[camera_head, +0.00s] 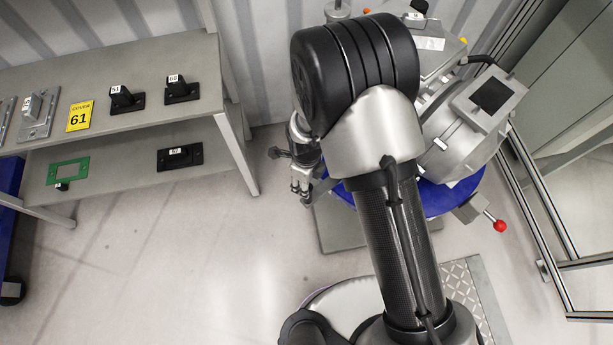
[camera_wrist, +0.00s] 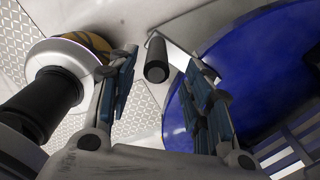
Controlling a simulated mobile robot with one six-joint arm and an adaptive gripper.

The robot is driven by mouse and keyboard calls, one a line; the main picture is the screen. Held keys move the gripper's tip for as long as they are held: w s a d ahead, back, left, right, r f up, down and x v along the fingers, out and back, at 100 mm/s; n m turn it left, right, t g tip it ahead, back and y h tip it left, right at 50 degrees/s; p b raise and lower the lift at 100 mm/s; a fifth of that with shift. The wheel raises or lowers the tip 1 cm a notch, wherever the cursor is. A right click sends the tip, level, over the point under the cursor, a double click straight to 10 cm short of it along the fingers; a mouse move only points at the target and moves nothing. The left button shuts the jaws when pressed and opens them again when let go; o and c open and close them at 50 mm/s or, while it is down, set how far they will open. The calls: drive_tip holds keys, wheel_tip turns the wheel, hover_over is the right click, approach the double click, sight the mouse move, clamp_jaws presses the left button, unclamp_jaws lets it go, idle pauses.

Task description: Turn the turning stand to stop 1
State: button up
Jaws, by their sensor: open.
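The turning stand's blue round plate (camera_head: 440,200) is partly hidden behind my arm in the head view. It carries a grey drive unit (camera_head: 455,135). The blue plate (camera_wrist: 270,80) fills the right of the wrist view. My gripper (camera_head: 304,186) is low at the plate's left side in the head view. In the wrist view my gripper (camera_wrist: 164,56) is open, with one finger on each side of a black cylindrical handle (camera_wrist: 156,64). The handle appears between the fingertips; I cannot tell whether they touch it. A lever with a red knob (camera_head: 499,226) sticks out at the stand's right. No stop number is readable.
A glazed metal frame (camera_head: 540,210) stands close on the right. The floor (camera_head: 190,250) between bench and stand is clear.

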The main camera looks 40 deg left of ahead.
drive_tip(key=shift+r, duration=1.25)
drive_tip(key=w+d+r+n+t, duration=0.1)
drive_tip(key=w+d+r+n, duration=0.15)
drive_tip(key=d+r, duration=0.4)
drive_tip(key=w+d+r+n+y, duration=0.1)
drive_tip(key=w+d+r+n, duration=0.2)
drive_tip(key=r, duration=0.6)
drive_tip(key=w+d+r+n+t, duration=0.1)
drive_tip(key=w+d+r, duration=0.35)
drive_tip(key=r, duration=0.35)
drive_tip(key=s+d+r+n+t, duration=0.1)
drive_tip(key=s+d+r+n, duration=0.15)
drive_tip(key=d+r, duration=0.35)
drive_tip(key=s+d+r+n, duration=0.25)
drive_tip(key=d+r, duration=0.25)
drive_tip(key=d, duration=0.3)
drive_tip(key=s+d+r+n+t+h, duration=0.1)
drive_tip(key=s+d+r+n, duration=0.2)
drive_tip(key=s+d, duration=0.5)
drive_tip(key=shift+s+d+n+t, duration=0.15)
drive_tip(key=shift+s+n+t, duration=0.15)
drive_tip(key=shift+s+n, duration=0.45)
